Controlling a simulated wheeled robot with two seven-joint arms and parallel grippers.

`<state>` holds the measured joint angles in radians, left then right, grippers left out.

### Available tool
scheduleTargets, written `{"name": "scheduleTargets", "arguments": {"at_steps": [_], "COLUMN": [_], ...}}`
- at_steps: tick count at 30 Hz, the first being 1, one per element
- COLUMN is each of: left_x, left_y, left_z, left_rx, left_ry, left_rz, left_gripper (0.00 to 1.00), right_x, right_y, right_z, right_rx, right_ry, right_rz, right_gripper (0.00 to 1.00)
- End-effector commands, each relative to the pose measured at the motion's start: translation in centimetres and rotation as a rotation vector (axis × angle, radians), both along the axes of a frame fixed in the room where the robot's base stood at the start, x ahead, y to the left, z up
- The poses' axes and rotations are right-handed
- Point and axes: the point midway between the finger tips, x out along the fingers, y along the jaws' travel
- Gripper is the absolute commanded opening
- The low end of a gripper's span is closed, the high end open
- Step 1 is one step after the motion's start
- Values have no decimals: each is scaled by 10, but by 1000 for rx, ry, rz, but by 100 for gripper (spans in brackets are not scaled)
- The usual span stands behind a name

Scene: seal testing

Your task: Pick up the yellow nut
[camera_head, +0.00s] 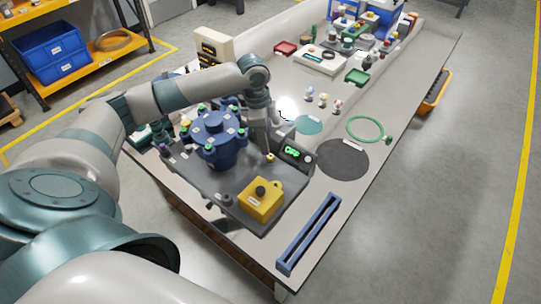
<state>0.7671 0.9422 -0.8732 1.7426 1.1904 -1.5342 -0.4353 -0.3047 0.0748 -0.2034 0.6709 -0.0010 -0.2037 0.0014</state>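A small yellow piece that looks like the yellow nut (270,157) shows right at the tip of my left gripper, above the dark grey test plate. My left gripper (268,149) points down beside the blue flanged housing (213,140), on its right side. The fingers are small and partly merge with the arm, so I cannot tell whether they are open, shut or touching the yellow piece. My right gripper is not in view.
A yellow box with a black knob (261,200) and a small green-lit display (296,154) stand close by. A blue slotted rail (308,234), black disc (342,159) and green ring (365,129) lie on the table to the right. Several small fittings stand behind.

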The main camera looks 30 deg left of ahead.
Motion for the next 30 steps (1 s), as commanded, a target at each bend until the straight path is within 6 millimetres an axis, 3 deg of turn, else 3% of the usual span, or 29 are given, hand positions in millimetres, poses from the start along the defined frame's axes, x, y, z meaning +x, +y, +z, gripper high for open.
{"name": "scheduleTargets", "arguments": {"at_steps": [5,19,25,30], "left_x": [1,2,8,8], "left_y": [-2,-3,-6,-8], "left_z": [-10,-16,-36,-56], "left_rx": [-1,0,-1,0], "left_ry": [-1,1,2,1], "left_rz": [-1,0,1,0], "left_gripper": [38,38,38,38], "right_x": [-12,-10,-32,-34], "right_y": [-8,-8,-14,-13], "right_z": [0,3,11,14], "right_rx": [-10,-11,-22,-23], "right_ry": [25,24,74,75], "right_rz": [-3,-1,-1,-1], "right_gripper": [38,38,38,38]}}
